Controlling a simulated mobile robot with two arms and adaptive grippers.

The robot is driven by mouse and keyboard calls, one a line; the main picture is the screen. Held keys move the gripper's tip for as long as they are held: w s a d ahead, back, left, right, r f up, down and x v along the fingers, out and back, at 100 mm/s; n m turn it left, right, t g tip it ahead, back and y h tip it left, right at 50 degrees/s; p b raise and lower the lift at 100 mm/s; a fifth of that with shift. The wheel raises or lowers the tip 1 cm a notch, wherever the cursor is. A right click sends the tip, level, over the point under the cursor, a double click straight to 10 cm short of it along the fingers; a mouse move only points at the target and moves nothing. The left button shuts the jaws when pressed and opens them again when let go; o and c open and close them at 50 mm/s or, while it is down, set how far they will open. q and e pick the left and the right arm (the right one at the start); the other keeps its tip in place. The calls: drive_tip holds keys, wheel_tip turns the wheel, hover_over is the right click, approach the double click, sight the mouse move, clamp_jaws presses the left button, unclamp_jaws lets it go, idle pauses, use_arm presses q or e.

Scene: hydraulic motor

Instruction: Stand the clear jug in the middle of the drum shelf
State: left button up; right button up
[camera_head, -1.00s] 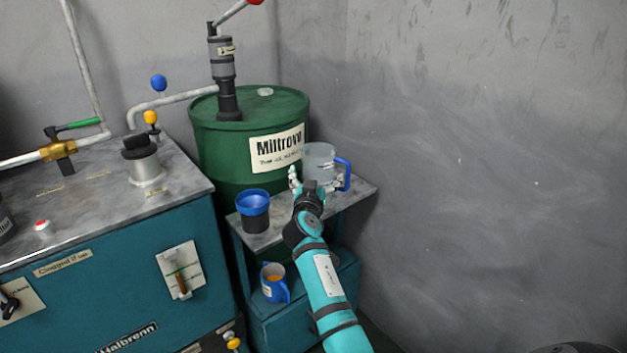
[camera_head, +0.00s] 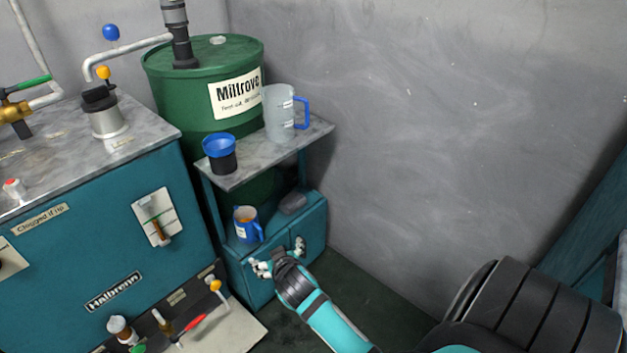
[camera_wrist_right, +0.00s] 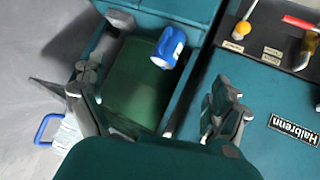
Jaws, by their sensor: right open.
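The clear jug (camera_head: 278,116) with a blue handle stands upright on the drum shelf (camera_head: 240,178), beside the green drum, towards the shelf's right part. In the right wrist view part of the jug (camera_wrist_right: 68,137) shows at the lower left, mostly hidden by my gripper. My right gripper (camera_head: 279,250) is open and empty, below and in front of the shelf, by the lower teal cabinet. Its spread fingers also show in the right wrist view (camera_wrist_right: 160,112). My left gripper is not in view.
A black cup with a blue funnel-like top (camera_head: 220,152) stands at the shelf's left. A blue mug with orange contents (camera_head: 246,224) and a grey block (camera_head: 292,203) sit on the level below. The teal machine (camera_head: 95,235) is at left; a bare wall (camera_head: 420,120) is at right.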

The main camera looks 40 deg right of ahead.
drive_tip(key=s+a+f+n+g+y, duration=0.2)
drive_tip(key=s+a+f, duration=0.3)
drive_tip(key=s+f, duration=0.5)
drive_tip(key=s+a+f+n+g+y, duration=0.2)
drive_tip(key=s+a+f+g, duration=0.3)
drive_tip(key=s+f, duration=0.5)
drive_tip(key=s, duration=0.5)
drive_tip(key=shift+s+a+f+g, duration=0.15)
drive_tip(key=shift+a+f+g, duration=0.15)
drive_tip(key=shift+a+f, duration=0.05)
